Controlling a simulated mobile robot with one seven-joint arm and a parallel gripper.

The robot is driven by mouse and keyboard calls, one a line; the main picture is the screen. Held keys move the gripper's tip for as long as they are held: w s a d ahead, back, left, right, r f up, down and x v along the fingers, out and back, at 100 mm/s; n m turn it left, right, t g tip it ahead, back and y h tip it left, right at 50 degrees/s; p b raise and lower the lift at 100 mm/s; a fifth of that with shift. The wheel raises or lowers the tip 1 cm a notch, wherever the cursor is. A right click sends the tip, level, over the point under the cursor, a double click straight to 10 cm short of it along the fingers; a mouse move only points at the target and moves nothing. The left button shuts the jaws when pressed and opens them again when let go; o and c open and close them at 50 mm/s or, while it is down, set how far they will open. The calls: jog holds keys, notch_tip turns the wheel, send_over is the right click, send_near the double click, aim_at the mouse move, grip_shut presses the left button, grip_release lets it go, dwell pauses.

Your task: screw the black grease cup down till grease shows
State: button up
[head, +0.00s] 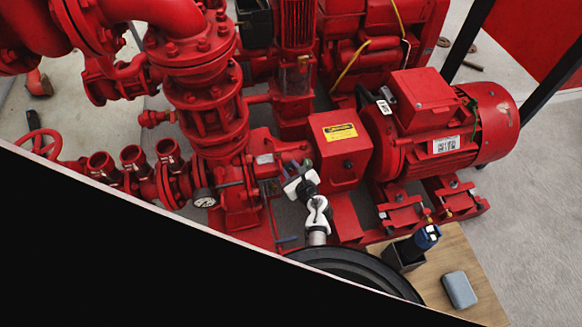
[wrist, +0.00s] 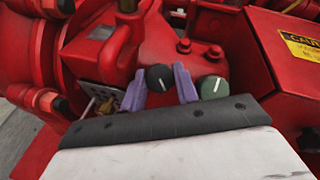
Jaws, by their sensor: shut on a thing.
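The black grease cup (wrist: 160,78) is a round dark knob with a white line on its top. It sits on the red pump bearing housing between the two purple fingers of my gripper (wrist: 160,86). My gripper is shut on it, with a finger at its left and right sides. A dark green cup (wrist: 214,88) with a similar white line stands just right of the right finger. In the head view my gripper (head: 291,170) is at the housing beside the red coupling guard. The black cup's underside is hidden, and I see no grease around it.
The red guard with a yellow caution label (head: 340,131) stands close on the right. Red bolts (wrist: 183,46) rise behind the cups. A wooden board (head: 455,255) at lower right holds a dark holder with a blue-topped item (head: 427,237) and a grey-blue case (head: 459,290).

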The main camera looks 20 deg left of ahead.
jog(key=shift+s+m+t+h+p, duration=0.1)
jog(key=shift+m+t+h+p, duration=0.65)
jog(key=shift+m, duration=1.15)
jog(key=shift+m, duration=0.3)
jog(key=o, duration=0.7)
jog(key=shift+p, duration=0.3)
